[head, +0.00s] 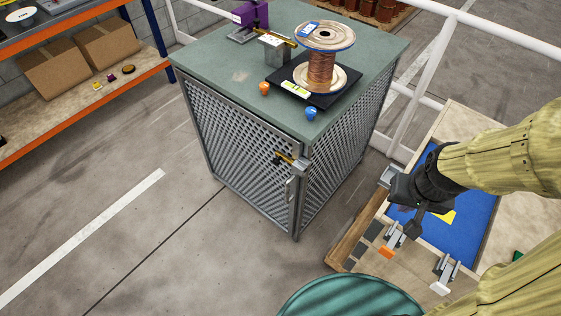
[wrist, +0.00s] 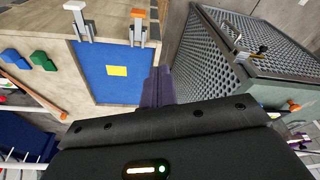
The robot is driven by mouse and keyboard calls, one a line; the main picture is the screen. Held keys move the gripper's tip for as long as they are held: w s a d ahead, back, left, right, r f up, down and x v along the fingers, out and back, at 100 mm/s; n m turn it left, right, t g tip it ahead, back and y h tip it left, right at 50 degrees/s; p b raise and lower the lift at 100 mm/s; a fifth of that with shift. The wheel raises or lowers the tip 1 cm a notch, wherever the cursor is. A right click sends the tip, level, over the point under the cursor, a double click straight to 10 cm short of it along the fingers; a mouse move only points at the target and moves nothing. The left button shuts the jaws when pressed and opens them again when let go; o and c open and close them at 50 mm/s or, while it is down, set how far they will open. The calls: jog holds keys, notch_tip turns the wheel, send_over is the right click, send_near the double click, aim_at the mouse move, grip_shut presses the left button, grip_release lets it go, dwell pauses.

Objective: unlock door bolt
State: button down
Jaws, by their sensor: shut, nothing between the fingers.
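The door bolt (head: 289,161) is a small brass bolt with a dark knob, mounted near the top corner of the mesh cabinet door (head: 245,150). It also shows in the wrist view (wrist: 257,52) at the upper right, on the mesh cabinet. A metal pull handle (head: 290,190) sits below the bolt in the head view. My gripper (head: 412,229) is shut and empty, to the right of the cabinet and over the bench with the blue mat. In the wrist view its fingers (wrist: 158,78) are together, well apart from the bolt.
The green-topped cabinet (head: 240,65) carries a copper wire spool (head: 320,72) and an orange and a blue knob. A bench with a blue mat (head: 474,222) and metal clamps stands right. A teal round drum (head: 350,297) is in front. Floor left of the cabinet is clear.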

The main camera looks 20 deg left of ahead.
aim_at(278, 163)
jog(key=w+a+f+y+b, duration=0.2)
jog(key=w+a+f, duration=0.25)
jog(key=f, duration=0.45)
jog(key=w+a+f+y+b, duration=0.25)
jog(key=a+f, duration=0.35)
jog(key=f, duration=0.3)
jog(key=w+a+f+m+t+y+b, duration=0.1)
jog(key=w+a+m+t+y, duration=0.3)
jog(key=a, duration=0.8)
jog(key=w+m+y, duration=0.2)
jog(key=shift+w+f+b, duration=0.3)
jog(key=shift+f+b, duration=0.05)
jog(key=shift+b, duration=0.05)
jog(key=shift+a, duration=0.15)
jog(key=p+x, duration=0.2)
jog(key=x, duration=1.2)
jog(key=shift+s+r, duration=0.1)
